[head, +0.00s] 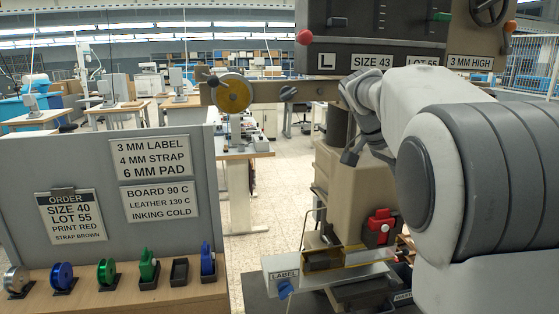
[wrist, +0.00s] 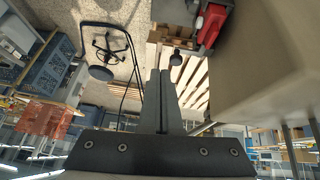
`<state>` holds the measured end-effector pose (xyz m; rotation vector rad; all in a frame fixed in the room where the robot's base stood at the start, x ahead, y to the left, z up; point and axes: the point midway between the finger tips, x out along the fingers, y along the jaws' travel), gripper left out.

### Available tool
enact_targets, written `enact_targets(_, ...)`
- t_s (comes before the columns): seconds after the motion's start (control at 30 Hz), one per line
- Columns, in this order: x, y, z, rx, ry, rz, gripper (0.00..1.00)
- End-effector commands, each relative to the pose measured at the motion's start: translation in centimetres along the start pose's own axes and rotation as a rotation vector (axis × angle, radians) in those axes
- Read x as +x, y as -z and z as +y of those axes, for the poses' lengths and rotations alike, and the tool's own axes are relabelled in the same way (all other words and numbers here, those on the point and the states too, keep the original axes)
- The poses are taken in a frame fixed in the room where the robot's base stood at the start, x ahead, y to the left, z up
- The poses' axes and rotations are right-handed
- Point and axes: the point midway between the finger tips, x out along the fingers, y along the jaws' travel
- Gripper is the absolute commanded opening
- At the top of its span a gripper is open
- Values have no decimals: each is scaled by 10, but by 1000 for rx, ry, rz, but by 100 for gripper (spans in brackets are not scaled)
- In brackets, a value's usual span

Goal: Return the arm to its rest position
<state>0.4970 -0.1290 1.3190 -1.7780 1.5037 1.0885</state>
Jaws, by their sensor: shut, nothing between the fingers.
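My arm (head: 435,150) reaches in from the right of the head view, in front of the stamping press (head: 335,185). My gripper (head: 350,156) is beside the press column in the head view, small and partly hidden by my arm. In the wrist view my gripper (wrist: 161,74) has its two fingers together, with nothing between them. The press body (wrist: 265,55) fills the upper right of the wrist view, close beside the fingers. I see no marker for the rest position.
A red part (head: 380,226) sits low on the press, above a bed with a LABEL tray (head: 283,272). The press head (head: 400,35) overhangs my arm. A grey board (head: 25,160) and foil rolls (head: 107,272) stand at left. Open floor (head: 275,220) lies between.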

Motion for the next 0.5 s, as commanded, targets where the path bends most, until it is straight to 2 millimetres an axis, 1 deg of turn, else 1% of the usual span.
enact_targets(0.03,-3,-6,14,-60,36,-37,0)
enact_targets(0.27,-12,-46,66,-360,215,-145,0)
enact_targets(0.5,-19,-101,121,-658,420,-165,0)
